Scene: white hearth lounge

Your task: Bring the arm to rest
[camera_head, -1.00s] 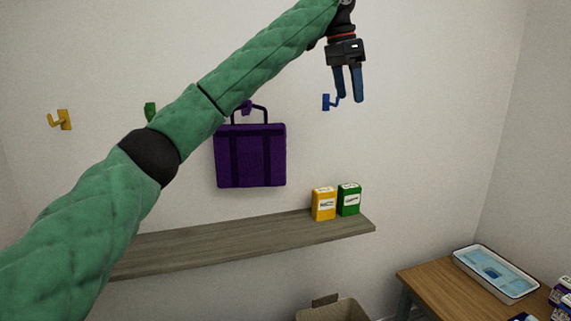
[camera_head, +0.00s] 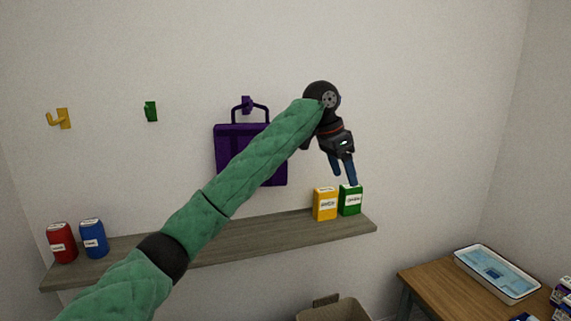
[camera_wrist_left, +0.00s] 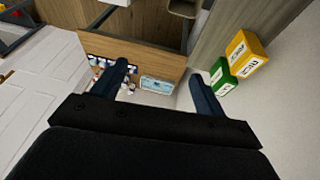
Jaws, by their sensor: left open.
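My left arm, in a green sleeve, reaches across the head view from the lower left. My left gripper (camera_head: 345,169) is open with nothing between its blue fingers. It points down in front of the wall, and its tips appear just above the green box (camera_head: 350,201) on the shelf. In the left wrist view the two fingers (camera_wrist_left: 160,88) are spread apart, with the green box (camera_wrist_left: 221,78) beside the right finger. I cannot tell whether they touch. My right gripper is not in view.
A purple bag (camera_head: 232,148) hangs from a purple hook. The grey shelf (camera_head: 250,238) holds a yellow box (camera_head: 325,204), a red container (camera_head: 62,243) and a blue one (camera_head: 94,238). A wooden table (camera_head: 440,286) with a white tray (camera_head: 497,274) stands at lower right, beside a bin (camera_head: 335,311).

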